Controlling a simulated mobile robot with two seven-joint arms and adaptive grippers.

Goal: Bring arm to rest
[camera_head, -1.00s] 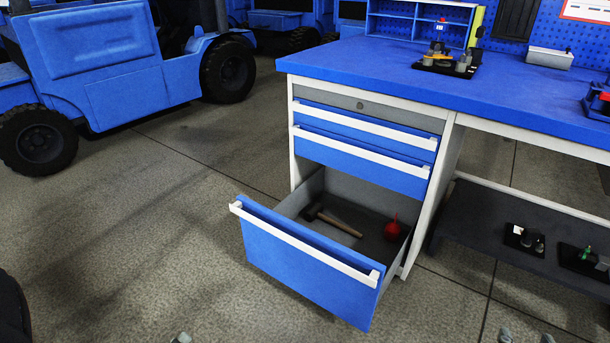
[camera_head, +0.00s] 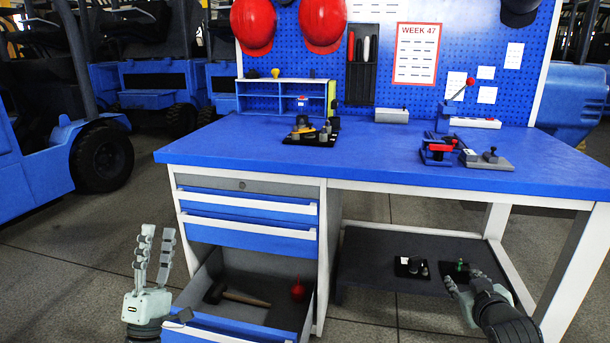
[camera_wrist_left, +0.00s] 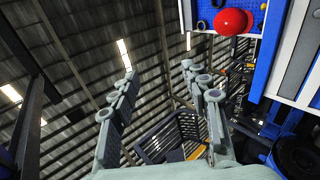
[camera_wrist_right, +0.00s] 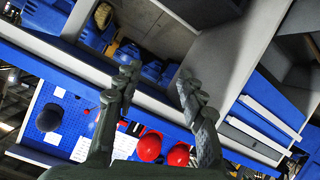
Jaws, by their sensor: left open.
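My left gripper (camera_head: 157,234) points upward in front of the workbench, to the left of the open bottom drawer (camera_head: 245,332). Its fingers are apart and empty; the left wrist view shows the same gap between the fingertips (camera_wrist_left: 160,74). My right gripper (camera_head: 462,280) is at the lower right, in front of the lower shelf. In the right wrist view its fingers (camera_wrist_right: 158,76) are apart with nothing between them. Neither gripper appears to touch anything.
The open drawer holds a hammer (camera_head: 240,298) and a red object (camera_head: 298,291). The dark lower shelf (camera_head: 370,253) holds small weights. Blue vehicles (camera_head: 30,160) stand at left; open floor lies between.

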